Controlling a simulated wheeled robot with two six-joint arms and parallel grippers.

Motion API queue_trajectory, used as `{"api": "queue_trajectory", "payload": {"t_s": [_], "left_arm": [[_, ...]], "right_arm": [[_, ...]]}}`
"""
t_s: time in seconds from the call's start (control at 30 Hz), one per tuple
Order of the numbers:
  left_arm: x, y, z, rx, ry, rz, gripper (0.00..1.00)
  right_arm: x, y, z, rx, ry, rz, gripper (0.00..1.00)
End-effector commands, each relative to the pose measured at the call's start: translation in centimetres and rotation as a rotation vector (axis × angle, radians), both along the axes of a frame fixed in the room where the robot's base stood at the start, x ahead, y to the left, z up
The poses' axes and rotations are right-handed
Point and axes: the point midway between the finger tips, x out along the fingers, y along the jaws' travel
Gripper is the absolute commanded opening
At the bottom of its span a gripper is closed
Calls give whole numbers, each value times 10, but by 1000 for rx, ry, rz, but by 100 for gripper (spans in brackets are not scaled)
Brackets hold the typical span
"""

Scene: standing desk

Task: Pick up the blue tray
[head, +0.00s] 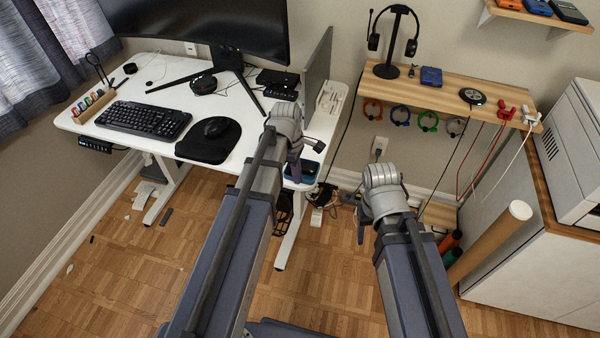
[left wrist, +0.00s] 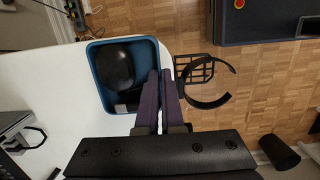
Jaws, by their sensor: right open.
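The blue tray (left wrist: 96,62) is at the desk's corner in the left wrist view, with a rounded black object and a smaller dark item in it. It also shows in the head view (head: 308,178), partly hidden behind my left arm. My left gripper (left wrist: 160,74) is at the tray's right wall, one finger inside and one outside, closed on the rim. In the head view my left gripper (head: 295,174) points down beside the tray. I cannot tell whether the tray touches the desk. My right gripper (head: 362,226) is apart, right of the desk, mostly hidden by its wrist.
The white desk (head: 140,65) holds a keyboard (head: 143,119), a mouse on a black pad (head: 208,143) and a monitor (head: 205,25). A grey panel (head: 317,75) stands near the tray. A wooden shelf (head: 450,88) is at the right. Cables lie on the floor below.

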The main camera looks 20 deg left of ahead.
Motion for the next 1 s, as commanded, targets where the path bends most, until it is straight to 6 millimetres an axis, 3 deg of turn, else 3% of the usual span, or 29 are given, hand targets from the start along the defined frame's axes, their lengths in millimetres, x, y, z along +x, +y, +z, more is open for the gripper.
{"api": "queue_trajectory", "payload": {"t_s": [0.27, 0.8, 1.0], "left_arm": [[0, 0, 14, 0, 0, 0, 0], [0, 0, 92, 0, 0, 0, 0], [0, 0, 101, 0, 0, 0, 0]], "right_arm": [[0, 0, 14, 0, 0, 0, 59], [0, 0, 92, 0, 0, -1, 59], [0, 0, 101, 0, 0, -1, 59]]}}
